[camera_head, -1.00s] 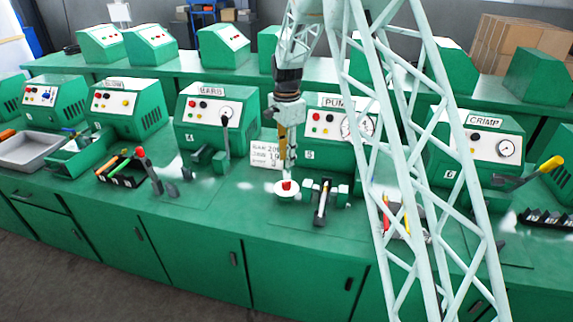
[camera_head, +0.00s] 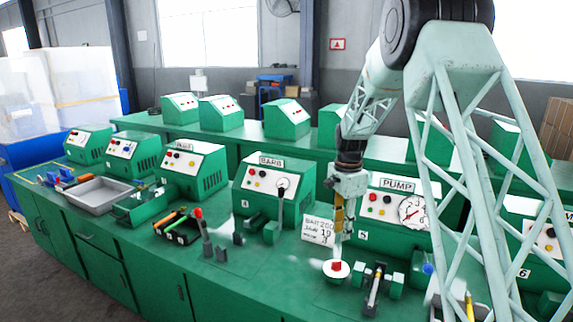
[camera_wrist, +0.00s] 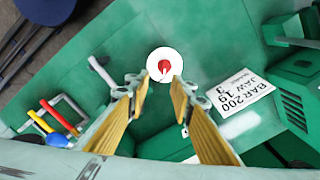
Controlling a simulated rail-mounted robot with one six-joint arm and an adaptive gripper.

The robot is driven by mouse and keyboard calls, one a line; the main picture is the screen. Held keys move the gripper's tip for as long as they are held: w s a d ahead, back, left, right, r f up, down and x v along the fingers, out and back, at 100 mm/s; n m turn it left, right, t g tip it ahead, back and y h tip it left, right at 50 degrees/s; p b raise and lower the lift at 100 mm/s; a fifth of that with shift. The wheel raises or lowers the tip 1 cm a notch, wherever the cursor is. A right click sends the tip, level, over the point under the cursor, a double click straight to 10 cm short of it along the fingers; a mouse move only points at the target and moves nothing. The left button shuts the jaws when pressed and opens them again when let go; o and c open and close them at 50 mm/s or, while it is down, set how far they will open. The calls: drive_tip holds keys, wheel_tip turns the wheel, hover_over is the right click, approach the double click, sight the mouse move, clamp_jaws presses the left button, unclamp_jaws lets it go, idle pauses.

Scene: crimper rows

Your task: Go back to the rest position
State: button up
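My gripper (camera_head: 338,243) points down above a small white round dish (camera_head: 329,272) on the green bench. A small red piece (camera_head: 337,266) rests on the dish. In the wrist view my gripper (camera_wrist: 160,84) has its two yellow-backed fingers apart, with nothing held between them. The white dish (camera_wrist: 152,58) and the red piece (camera_wrist: 164,66) show just beyond the fingertips, apart from them.
A PUMP machine (camera_head: 398,207) stands behind the dish, and a BARB machine (camera_head: 262,187) to its left. A white sign (camera_head: 318,231) stands near the gripper. A small clamp (camera_head: 374,285) is right of the dish. A grey tray (camera_head: 100,196) lies far left.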

drive_tip(key=s+r+n+t, duration=0.2)
drive_tip(key=s+r+n, duration=0.5)
drive_tip(key=s+r, duration=1.85)
drive_tip(key=s+n+t+b, duration=0.1)
drive_tip(key=s+n, duration=0.6)
drive_tip(key=s, duration=2.6)
drive_tip(key=shift+s+f+t, duration=0.15)
drive_tip(key=shift+f+t, duration=0.1)
drive_tip(key=shift+t, duration=0.15)
drive_tip(key=shift+a, duration=0.1)
wheel_tip(320, 180, up, 5)
drive_tip(key=p, duration=0.4)
drive_tip(key=shift+f, duration=0.15)
drive_tip(key=shift+f, duration=0.15)
